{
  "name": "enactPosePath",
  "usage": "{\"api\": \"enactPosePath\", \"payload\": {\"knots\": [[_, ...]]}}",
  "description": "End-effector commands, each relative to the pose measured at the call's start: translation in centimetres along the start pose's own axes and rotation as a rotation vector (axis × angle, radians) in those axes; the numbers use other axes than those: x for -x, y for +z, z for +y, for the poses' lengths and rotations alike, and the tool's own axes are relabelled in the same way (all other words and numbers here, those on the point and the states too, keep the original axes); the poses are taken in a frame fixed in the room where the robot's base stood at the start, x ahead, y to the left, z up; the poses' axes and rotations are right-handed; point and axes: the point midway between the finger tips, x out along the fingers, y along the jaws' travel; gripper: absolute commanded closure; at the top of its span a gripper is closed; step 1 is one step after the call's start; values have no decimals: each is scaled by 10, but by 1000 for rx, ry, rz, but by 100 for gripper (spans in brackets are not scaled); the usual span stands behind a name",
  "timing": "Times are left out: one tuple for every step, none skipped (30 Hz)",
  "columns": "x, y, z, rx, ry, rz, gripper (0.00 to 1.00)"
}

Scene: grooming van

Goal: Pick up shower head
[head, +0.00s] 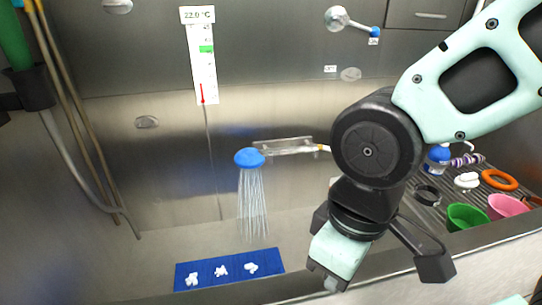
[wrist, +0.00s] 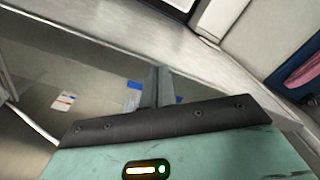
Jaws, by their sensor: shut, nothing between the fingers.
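The shower head (head: 249,158) has a round blue face and sits at the left end of a pale handle or bracket on the tub's back wall. Water streams down from it toward a blue mat (head: 205,271) with white foam-like clumps on the tub floor. My gripper (head: 331,284) is shut and empty, pointing down at the tub's front edge. It is right of and below the shower head, well apart from it. In the wrist view its closed fingers (wrist: 158,88) point away from the camera. I cannot make out the shower head there.
A slatted shelf at right holds a green bowl (head: 467,217), a pink bowl (head: 506,206), an orange ring (head: 499,180) and a blue bottle (head: 438,158). A thermometer panel (head: 203,78) and a blue-tipped lever (head: 350,21) are on the back wall. Hoses hang at left.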

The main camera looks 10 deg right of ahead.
Motion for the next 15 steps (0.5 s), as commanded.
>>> {"api": "enactPosePath", "payload": {"knots": [[0,0,0,0,0,0,100],[0,0,0,0,0,0,100],[0,0,0,0,0,0,100],[0,0,0,0,0,0,92],[0,-1,0,-4,-1,0,83],[2,-4,0,-16,-4,0,72],[4,-8,1,-34,-9,0,64],[6,-14,2,-60,-16,-2,55],[11,-25,4,-110,-28,-2,50],[15,-35,6,-160,-39,-3,50],[20,-48,10,-218,-53,-5,50],[26,-67,16,-310,-73,-6,50],[30,-82,22,-385,-89,-10,50],[35,-99,30,-469,-106,-13,50],[40,-121,42,-584,-130,-19,50]]}}
